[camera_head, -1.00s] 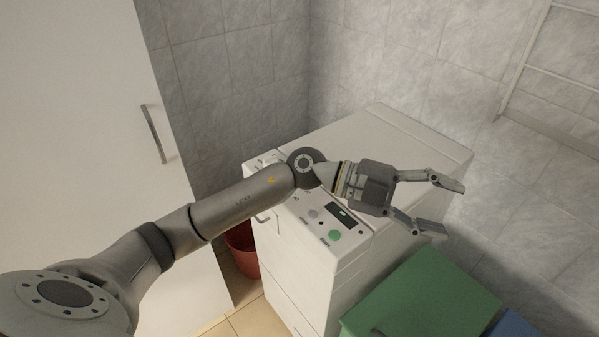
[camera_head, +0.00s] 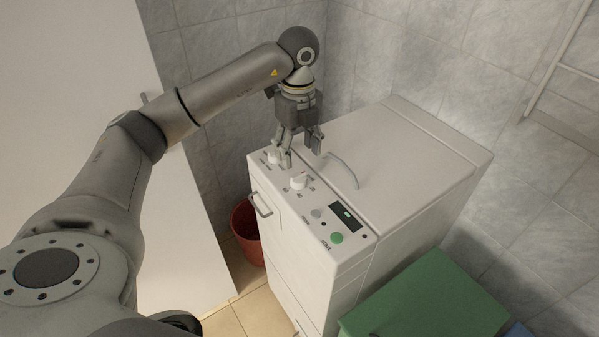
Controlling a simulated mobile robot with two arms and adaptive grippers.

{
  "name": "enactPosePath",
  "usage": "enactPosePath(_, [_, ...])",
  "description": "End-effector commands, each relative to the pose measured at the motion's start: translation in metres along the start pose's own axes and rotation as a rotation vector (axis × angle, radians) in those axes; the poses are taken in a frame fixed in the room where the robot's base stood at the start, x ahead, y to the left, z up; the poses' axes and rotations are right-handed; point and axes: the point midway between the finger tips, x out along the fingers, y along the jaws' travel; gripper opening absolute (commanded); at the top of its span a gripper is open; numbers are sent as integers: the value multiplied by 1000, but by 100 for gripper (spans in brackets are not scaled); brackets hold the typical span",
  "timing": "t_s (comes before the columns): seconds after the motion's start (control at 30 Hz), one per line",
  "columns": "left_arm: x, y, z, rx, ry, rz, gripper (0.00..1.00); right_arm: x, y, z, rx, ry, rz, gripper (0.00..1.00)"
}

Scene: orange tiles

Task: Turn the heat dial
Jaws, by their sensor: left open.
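A white top-loading washing machine (camera_head: 405,160) stands in the corner. Its sloped front panel carries two white dials, a small dark display (camera_head: 346,216) and a green start button (camera_head: 337,238). One dial (camera_head: 298,181) sits mid-panel and shows clearly. The other dial (camera_head: 273,157) is at the panel's far left end, partly behind a finger. The labels are too small to read, so I cannot tell which is the heat dial. My left gripper (camera_head: 301,156) points down, open, over the far left end of the panel. I cannot tell whether it touches anything. My right gripper is out of view.
A curved lid handle (camera_head: 342,170) rises behind the panel, right of my gripper. A drawer handle (camera_head: 261,205) is on the machine's front. A red bin (camera_head: 246,232) stands to its left. A green box (camera_head: 425,298) is at the lower right. Tiled walls close off the back.

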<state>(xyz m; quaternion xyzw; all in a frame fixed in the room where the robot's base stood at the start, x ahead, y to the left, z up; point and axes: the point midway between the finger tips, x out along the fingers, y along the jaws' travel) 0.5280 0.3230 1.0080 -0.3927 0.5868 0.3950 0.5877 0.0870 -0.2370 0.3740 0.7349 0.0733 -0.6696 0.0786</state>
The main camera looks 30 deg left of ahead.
Motion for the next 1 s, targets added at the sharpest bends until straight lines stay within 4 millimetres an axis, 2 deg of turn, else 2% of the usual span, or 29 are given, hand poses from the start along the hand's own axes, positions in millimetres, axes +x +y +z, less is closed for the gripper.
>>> enactPosePath(0.2, [43, 1, 0, 1, 2, 4, 57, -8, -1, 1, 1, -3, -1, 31])
enactPosePath(0.43, [76, 0, -1, 2, 2, 1, 57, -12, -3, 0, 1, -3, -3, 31])
enactPosePath(0.6, [85, 0, -1, 3, 2, -2, 57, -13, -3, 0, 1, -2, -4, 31])
enactPosePath(0.83, [86, 0, -1, 3, 2, -2, 57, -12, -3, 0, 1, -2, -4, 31])
enactPosePath(0.87, [86, 0, -1, 3, 2, -2, 56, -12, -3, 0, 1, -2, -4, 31])
enactPosePath(1.0, [86, 0, -1, 3, 2, -2, 38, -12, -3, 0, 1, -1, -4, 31])
